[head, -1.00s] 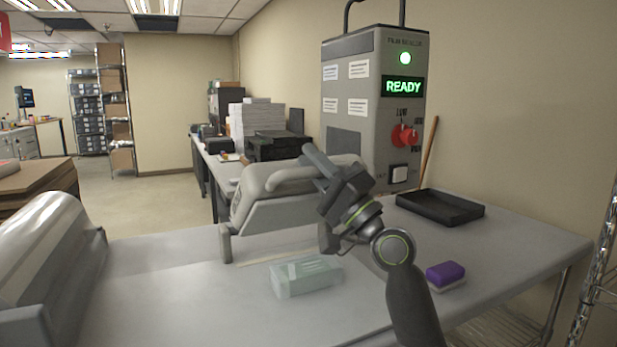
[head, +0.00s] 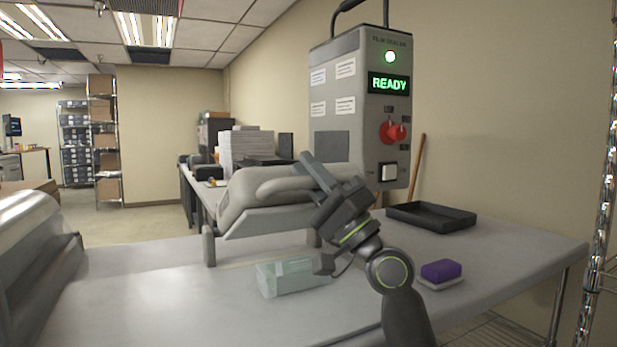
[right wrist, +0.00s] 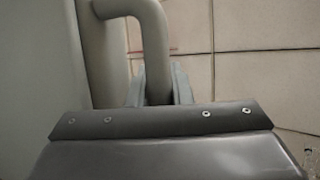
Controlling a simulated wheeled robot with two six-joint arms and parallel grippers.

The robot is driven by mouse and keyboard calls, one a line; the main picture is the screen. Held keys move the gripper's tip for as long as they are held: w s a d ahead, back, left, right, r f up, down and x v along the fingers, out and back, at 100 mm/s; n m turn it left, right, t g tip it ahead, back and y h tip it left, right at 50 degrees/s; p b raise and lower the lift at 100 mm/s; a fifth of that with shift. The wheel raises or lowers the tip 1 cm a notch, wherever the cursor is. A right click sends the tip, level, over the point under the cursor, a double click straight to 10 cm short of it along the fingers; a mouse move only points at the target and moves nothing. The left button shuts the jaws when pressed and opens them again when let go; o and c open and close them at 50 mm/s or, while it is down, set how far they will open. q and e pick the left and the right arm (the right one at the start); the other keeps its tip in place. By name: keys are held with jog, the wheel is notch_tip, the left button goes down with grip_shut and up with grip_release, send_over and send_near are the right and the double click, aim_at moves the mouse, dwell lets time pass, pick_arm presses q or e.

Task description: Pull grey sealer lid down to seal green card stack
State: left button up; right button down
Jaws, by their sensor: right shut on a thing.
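The grey sealer lid (head: 265,192) is raised and tilted above the table in the head view, with its rounded handle bar along the top. My right gripper (head: 318,180) is at the lid's right end. In the right wrist view my fingers (right wrist: 158,88) are shut on the grey handle bar (right wrist: 150,22). The pale green card stack (head: 285,279) lies on the table in front of the lid, apart from my gripper. My forearm hides the right part of the lid and the stack's right edge. My left gripper is not in view.
The grey control box (head: 338,90) behind shows a lit READY display (head: 389,84) and a red knob (head: 392,132). A black tray (head: 432,216) and a purple block (head: 441,270) stand on the right of the grey table (head: 150,290). The table's front middle is clear.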

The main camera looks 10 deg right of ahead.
jog(key=c, duration=1.6)
grip_release()
jog(key=shift+f, duration=0.1)
jog(key=shift+s+d+f, duration=0.1)
jog(key=shift+d+f, duration=0.05)
jog(key=shift+f, duration=0.1)
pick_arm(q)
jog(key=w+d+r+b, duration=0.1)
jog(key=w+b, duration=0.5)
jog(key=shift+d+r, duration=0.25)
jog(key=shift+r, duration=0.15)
pick_arm(e)
jog(key=shift+v, duration=8.35)
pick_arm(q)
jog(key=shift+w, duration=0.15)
pick_arm(e)
jog(key=shift+s, duration=0.1)
